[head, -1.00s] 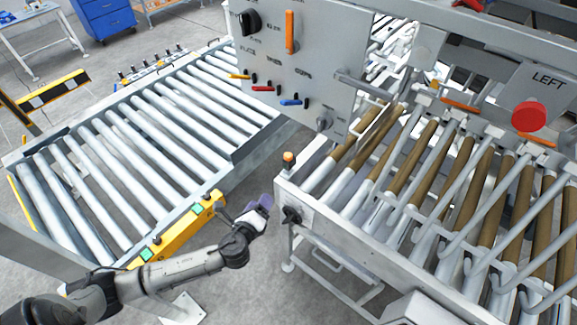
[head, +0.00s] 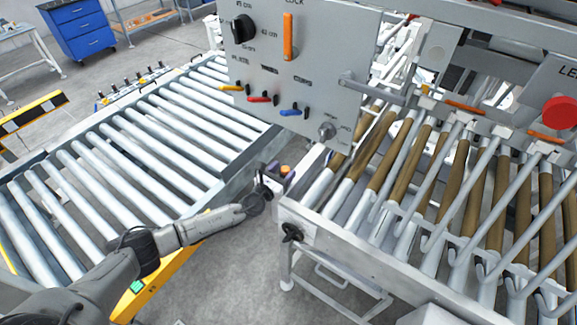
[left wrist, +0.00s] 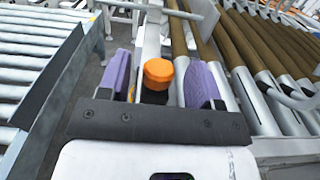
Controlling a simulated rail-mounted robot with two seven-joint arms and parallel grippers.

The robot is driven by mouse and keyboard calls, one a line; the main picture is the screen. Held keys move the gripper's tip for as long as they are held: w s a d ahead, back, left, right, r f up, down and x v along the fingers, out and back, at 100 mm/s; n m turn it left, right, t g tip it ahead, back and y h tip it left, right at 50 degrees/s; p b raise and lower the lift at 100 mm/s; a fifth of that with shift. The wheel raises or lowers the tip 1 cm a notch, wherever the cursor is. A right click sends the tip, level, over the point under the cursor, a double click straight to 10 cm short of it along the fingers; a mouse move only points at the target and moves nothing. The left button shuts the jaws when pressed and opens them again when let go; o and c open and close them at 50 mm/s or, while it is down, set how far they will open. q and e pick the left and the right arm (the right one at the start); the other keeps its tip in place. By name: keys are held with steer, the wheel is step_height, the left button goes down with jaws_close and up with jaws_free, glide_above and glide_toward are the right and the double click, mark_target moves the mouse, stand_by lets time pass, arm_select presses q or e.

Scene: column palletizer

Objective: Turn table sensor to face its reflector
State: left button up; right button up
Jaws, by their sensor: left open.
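The table sensor, a small black body with an orange cap (head: 285,170), stands at the near left corner of the roller table on the right. In the left wrist view the orange cap (left wrist: 158,71) lies between the two purple finger pads, with gaps at both sides. My left gripper (head: 274,176) is open around or just above the sensor; I cannot tell how far down the pads reach. The sensor's facing is hidden. I cannot make out its reflector. My right gripper is not in view.
A grey control panel (head: 300,75) with coloured levers stands close behind the left gripper. The roller table's frame (head: 340,245) has a black knob (head: 292,232). A floor gap separates conveyor and table.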

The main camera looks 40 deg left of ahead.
arm_select(q)
steer(key=shift+w+a, duration=0.1)
steer(key=shift+w, duration=1.6)
steer(key=shift+c, duration=0.3)
steer(key=c, duration=0.9)
steer(key=m+h+b, duration=0.1)
steer(key=b, duration=0.2)
steer(key=m+h+b, duration=0.1)
steer(key=h+b, duration=0.1)
steer(key=b, duration=0.1)
steer(key=h+b, duration=0.1)
steer(key=b, duration=0.2)
steer(key=shift+f+m+b, duration=0.3)
steer(key=shift+m+b, duration=0.05)
steer(key=shift+m, duration=0.05)
steer(key=shift+d+r+m+h+b, duration=0.2)
steer(key=shift+r+m+h+b, duration=0.1)
steer(key=shift+h+b, duration=0.3)
